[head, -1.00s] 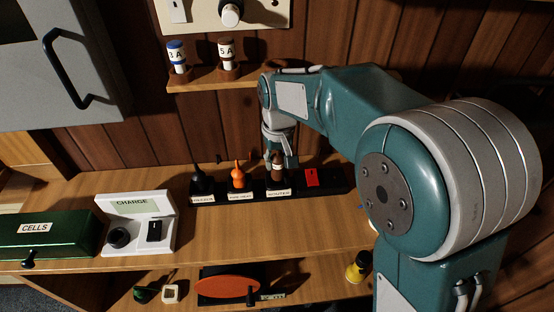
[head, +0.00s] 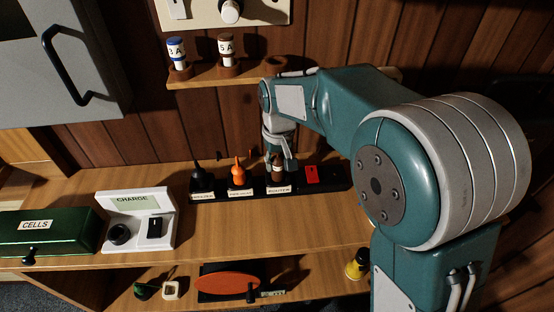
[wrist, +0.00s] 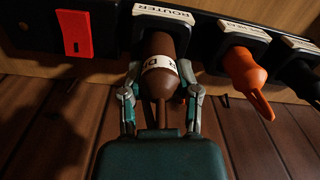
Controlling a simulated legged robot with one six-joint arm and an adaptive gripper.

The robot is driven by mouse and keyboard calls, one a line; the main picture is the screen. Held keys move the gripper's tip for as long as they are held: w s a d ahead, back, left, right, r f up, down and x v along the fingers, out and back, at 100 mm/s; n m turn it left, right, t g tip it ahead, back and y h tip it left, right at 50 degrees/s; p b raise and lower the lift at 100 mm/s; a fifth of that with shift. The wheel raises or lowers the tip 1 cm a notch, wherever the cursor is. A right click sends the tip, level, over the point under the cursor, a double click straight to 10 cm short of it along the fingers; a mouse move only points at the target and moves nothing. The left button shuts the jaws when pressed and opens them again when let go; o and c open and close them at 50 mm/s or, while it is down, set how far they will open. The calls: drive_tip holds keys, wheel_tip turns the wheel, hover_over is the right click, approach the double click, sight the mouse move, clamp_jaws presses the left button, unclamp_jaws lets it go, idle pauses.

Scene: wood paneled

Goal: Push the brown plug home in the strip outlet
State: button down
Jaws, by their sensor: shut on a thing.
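The black strip outlet (head: 335,186) lies along the back of the bench, with labelled sockets and a red switch (head: 312,174) on its right part. The brown plug (head: 277,175) is at the socket labelled ROUTER; in the wrist view the brown plug (wrist: 168,45) points into that socket and has a white band around it. I see no clear gap at the socket's mouth, but its seating depth cannot be told. My gripper (head: 279,160) is shut on the brown plug from above; in the wrist view my gripper (wrist: 160,98) has one finger on each side of it.
An orange plug (head: 238,175) and a black plug (head: 200,178) stand in the sockets to the left. A white charger (head: 135,225) and a green box (head: 45,232) stand left. The bench front is clear.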

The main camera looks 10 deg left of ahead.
sight(278, 158)
drive_tip(key=shift+f, duration=1.1)
drive_tip(key=shift+c, duration=1.3)
unclamp_jaws()
drive_tip(key=shift+r, duration=0.1)
wheel_tip(278, 158, up, 7)
drive_tip(key=shift+w+f, duration=0.1)
drive_tip(key=shift+r, duration=0.2)
